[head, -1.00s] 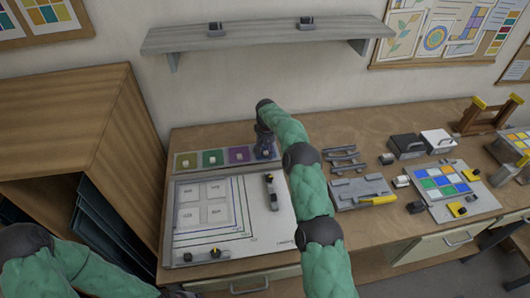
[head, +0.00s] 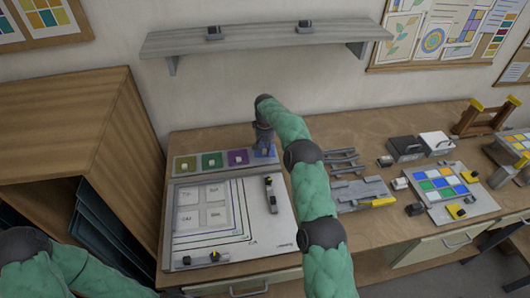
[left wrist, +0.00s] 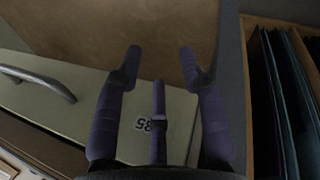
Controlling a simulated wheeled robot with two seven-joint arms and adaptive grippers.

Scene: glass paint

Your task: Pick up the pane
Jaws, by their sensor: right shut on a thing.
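A row of small square coloured panes lies at the back left of the bench: an olive one (head: 185,164), a green one (head: 211,160), a purple one (head: 237,157) and a blue one (head: 264,155) at the right end. Each of the first three has a small pale knob on top. My right gripper (head: 264,146) points down over the blue pane and is shut on it; its fingertips are small and partly hidden. I cannot tell whether the pane is clear of the surface. My left gripper (left wrist: 160,60) is open and empty in the left wrist view.
A white layout board (head: 260,235) with four marked squares lies in front of the panes. Grey tools (head: 355,190) and a colour grid board (head: 440,184) lie to the right. A wooden cabinet (head: 75,140) stands at left, and a shelf (head: 262,40) hangs above.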

